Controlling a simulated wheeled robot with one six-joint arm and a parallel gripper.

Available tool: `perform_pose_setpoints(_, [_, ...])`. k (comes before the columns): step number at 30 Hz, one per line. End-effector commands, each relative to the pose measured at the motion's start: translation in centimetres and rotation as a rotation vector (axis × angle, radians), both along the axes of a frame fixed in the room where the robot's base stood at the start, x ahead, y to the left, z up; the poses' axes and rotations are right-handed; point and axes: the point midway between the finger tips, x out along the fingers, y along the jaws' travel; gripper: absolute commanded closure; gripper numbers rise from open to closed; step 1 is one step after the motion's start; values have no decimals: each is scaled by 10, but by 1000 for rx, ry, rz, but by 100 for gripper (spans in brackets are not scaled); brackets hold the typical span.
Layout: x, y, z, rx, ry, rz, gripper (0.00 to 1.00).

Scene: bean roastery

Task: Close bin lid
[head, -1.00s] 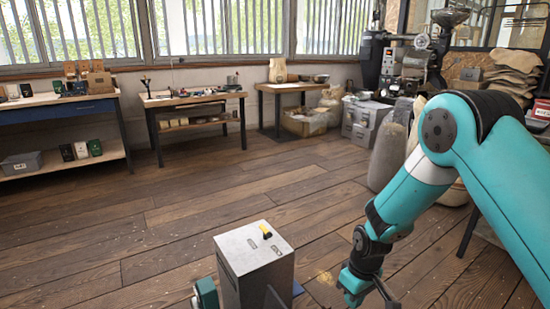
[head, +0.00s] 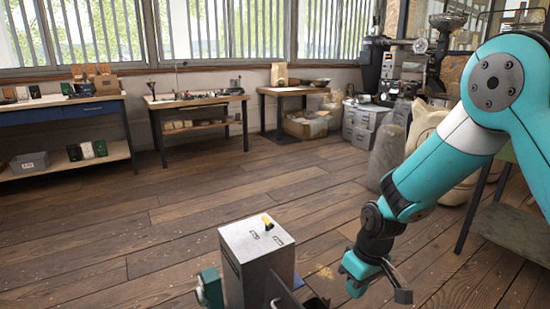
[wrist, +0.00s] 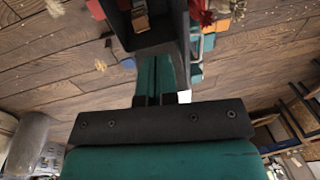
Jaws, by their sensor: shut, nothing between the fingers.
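My gripper (head: 376,275) hangs low over the plank floor at the lower right of the head view, at the end of my bent teal arm. A dark open-topped box (wrist: 118,28) with a brown item inside shows at the top of the wrist view, beyond the fingers. I cannot tell what it is.
A blue-drawer workbench (head: 75,110) and two small tables (head: 195,98) stand along the window wall. Grey drawer boxes (head: 363,118), a pale sack (head: 425,125) and a roasting machine (head: 405,72) stand at the back right. A metal-shelf table (head: 510,230) is near my arm.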

Motion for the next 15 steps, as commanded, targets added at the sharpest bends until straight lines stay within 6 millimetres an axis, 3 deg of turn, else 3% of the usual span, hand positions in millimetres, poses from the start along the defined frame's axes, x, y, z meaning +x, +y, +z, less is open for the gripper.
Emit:
perform_pose_setpoints(7, [-41,17,56,66,-20,5,100])
perform_pose_setpoints(12, [-102,27,99,125,-29,20,100])
perform_pose_setpoints(15, [-133,29,113,150,-31,30,100])
